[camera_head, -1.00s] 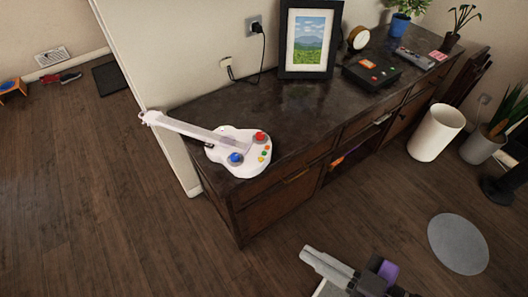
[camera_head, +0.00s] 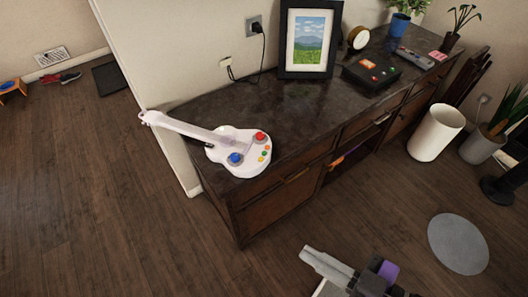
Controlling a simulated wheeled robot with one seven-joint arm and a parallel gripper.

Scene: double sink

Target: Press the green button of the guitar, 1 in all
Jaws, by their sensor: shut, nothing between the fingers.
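A white toy guitar (camera_head: 222,148) lies on the near left end of the dark cabinet top, its neck pointing left past the cabinet's edge. Its body carries a large red button (camera_head: 260,137), a large blue button (camera_head: 235,158) and several small coloured buttons at the right edge. A small green button (camera_head: 264,153) is among these. My gripper (camera_head: 306,253) is at the bottom of the view, in front of the cabinet and well apart from the guitar. Its fingers are together and hold nothing.
On the dark cabinet (camera_head: 272,115) stand a picture frame (camera_head: 309,40), a black box with coloured buttons (camera_head: 371,73) and a blue plant pot (camera_head: 400,26). A white bin (camera_head: 436,132) stands right of the cabinet. The floor in front is clear around a round grey mat (camera_head: 458,244).

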